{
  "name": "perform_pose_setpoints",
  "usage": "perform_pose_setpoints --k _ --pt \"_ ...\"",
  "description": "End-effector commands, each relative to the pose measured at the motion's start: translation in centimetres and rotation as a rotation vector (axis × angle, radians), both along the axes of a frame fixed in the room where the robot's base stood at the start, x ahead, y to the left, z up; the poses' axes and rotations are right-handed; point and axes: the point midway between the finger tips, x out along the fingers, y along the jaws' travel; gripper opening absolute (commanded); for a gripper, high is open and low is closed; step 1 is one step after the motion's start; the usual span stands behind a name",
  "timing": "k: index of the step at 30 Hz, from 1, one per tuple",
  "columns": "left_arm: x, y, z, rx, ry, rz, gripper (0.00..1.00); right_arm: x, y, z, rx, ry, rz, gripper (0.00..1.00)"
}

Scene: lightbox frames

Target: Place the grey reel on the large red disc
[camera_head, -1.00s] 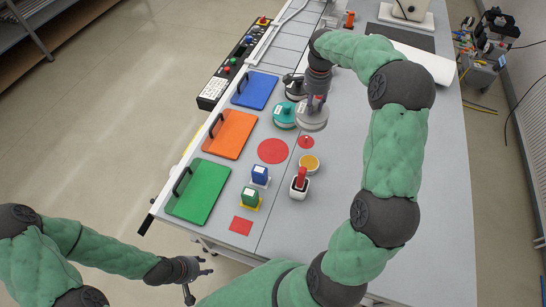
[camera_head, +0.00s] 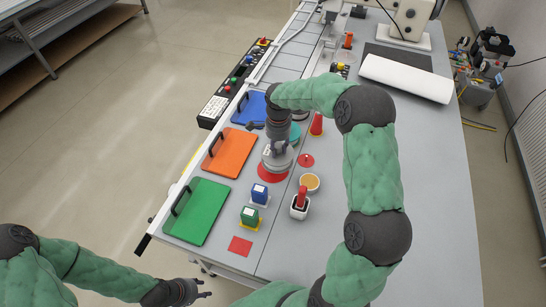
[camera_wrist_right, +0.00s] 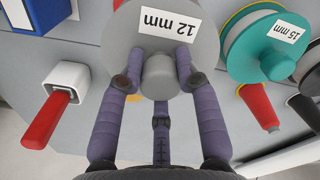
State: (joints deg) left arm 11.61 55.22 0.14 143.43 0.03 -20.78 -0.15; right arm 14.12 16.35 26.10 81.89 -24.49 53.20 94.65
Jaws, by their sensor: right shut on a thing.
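My right gripper (camera_head: 278,134) is shut on the knob of the grey reel (camera_head: 278,160). The wrist view shows the fingers around this knob, and the reel (camera_wrist_right: 125,35) bears a "12 mm" label. In the head view the reel covers much of the large red disc (camera_head: 268,178), whose near edge shows below it. I cannot tell whether the reel touches the disc or hangs just above it. My left gripper (camera_head: 204,294) is open and empty at the bottom edge, away from the table.
A teal reel (camera_head: 295,134) stands just behind, with a red cone (camera_head: 316,127) beside it. A small red disc (camera_head: 306,160), a yellow-topped round piece (camera_head: 309,182), and a red-handled white block (camera_head: 299,208) lie to the right. Green (camera_head: 198,212) and orange (camera_head: 230,154) trays lie left.

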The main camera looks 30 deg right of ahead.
Motion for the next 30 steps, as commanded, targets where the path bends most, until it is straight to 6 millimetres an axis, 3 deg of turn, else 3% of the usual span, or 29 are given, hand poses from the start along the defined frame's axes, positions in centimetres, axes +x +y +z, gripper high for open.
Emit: perform_pose_setpoints --k 5,8,14,25,26,28,30 --pt "0.0 0.0 0.0 0.0 0.0 0.0 0.4 0.2 0.7 -0.8 -0.001 0.0 0.001 0.0" --pt "0.0 0.0 -0.1 0.0 0.0 0.0 0.4 0.4 1.7 -2.1 0.0 0.001 0.003 0.0" --pt "0.0 0.0 0.0 0.0 0.0 0.0 0.4 0.5 1.6 -4.8 0.0 -0.001 -0.001 0.0" --pt "0.0 0.0 -0.3 0.0 0.0 0.0 0.4 0.5 1.6 -5.2 -0.001 -0.002 -0.001 0.0" --pt "0.0 0.0 -0.2 0.0 0.0 0.0 0.4 0.4 1.6 -5.3 0.0 -0.001 0.0 0.39" --pt "0.0 0.0 -0.2 0.0 0.0 0.0 0.4 0.4 1.6 -5.2 0.0 -0.001 0.0 0.57" --pt "0.0 0.0 -0.2 0.0 0.0 0.0 0.4 0.4 1.6 -5.2 0.0 -0.001 0.0 0.57"
